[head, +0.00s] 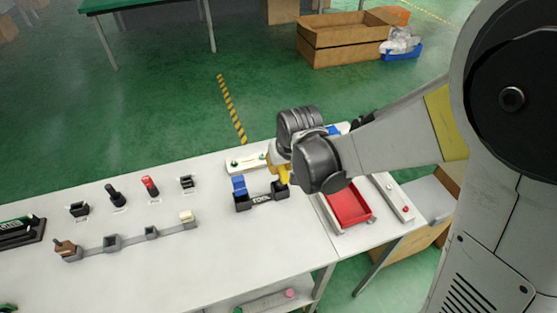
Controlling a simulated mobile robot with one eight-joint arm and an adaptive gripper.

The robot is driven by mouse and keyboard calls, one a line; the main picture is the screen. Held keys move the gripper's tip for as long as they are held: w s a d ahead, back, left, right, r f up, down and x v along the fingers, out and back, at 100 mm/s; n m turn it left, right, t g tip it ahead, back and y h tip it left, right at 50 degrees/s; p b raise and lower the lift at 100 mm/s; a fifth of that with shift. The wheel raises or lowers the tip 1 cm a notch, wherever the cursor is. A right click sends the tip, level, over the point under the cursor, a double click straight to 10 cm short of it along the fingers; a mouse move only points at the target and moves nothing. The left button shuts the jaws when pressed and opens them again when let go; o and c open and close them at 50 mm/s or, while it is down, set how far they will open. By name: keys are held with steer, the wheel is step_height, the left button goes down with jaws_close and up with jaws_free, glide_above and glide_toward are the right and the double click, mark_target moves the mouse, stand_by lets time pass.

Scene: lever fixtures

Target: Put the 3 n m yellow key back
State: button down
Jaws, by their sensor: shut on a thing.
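The yellow key (283,175) shows as a small yellow piece just left of my wrist, above the right end of a black holder. My gripper (281,165) is shut on it; its fingers are mostly hidden by my wrist. The black holder (262,199) with white lettering stands on the white bench. A blue key (239,185) stands upright at its left end. I cannot tell whether the yellow key touches the holder or is seated in it.
A red tray (348,204) lies right of the holder. A white strip with green knobs (246,161) is behind it. Several small fixtures, including a red-topped one (150,186), stand to the left. A grey rail (131,238) runs in front of them. The bench's front middle is clear.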

steer(key=shift+w+a+f, duration=0.1)
steer(key=shift+a+f, duration=0.05)
steer(key=shift+f, duration=0.05)
steer(key=shift+f+b, duration=0.95)
steer(key=shift+f, duration=0.9)
steer(key=shift+f, duration=0.25)
steer(key=c, duration=1.5)
jaws_free()
steer(key=shift+o, duration=0.2)
steer(key=shift+r, duration=0.15)
